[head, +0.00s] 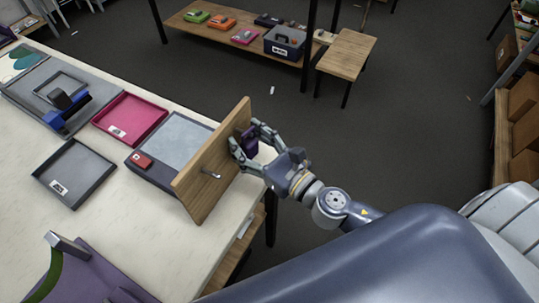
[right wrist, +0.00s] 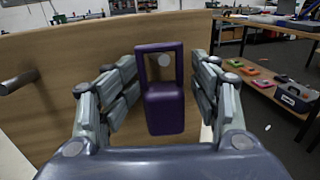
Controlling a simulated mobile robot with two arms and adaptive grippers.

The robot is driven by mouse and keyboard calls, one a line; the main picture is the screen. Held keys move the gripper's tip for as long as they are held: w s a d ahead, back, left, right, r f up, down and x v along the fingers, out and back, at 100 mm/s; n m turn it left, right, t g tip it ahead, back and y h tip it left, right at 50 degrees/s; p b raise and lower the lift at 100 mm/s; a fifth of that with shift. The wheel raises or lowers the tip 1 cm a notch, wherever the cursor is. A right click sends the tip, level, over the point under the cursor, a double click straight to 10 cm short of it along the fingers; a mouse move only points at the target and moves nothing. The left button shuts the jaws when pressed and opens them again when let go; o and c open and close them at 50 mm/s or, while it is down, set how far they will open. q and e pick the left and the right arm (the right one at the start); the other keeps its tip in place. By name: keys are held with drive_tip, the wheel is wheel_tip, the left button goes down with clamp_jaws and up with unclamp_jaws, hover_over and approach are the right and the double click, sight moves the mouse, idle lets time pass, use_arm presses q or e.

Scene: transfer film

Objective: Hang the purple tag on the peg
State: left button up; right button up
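The purple tag (right wrist: 165,108) is upright in front of the wooden board (right wrist: 70,55), with a rectangular opening in its upper part. The round grey end of a peg (right wrist: 164,60) shows inside that opening, just under the top bar. In the right wrist view my right gripper (right wrist: 164,90) has its fingers apart on both sides of the tag, with a gap on each side. In the head view the right gripper (head: 247,145) is at the board's far end, partly covering the tag (head: 250,140). My left gripper is not in view.
A second peg (head: 211,174) sticks out of the board (head: 205,180) nearer the camera. The board stands at the edge of the pale table (head: 150,215). A pink tray (head: 130,120) and a grey tray (head: 75,173) lie left of it. Open floor is beyond the gripper.

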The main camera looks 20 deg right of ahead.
drive_tip(key=v, duration=0.4)
drive_tip(key=shift+f, duration=0.1)
drive_tip(key=v, duration=0.7)
drive_tip(key=shift+s, duration=0.2)
drive_tip(key=shift+d, duration=0.1)
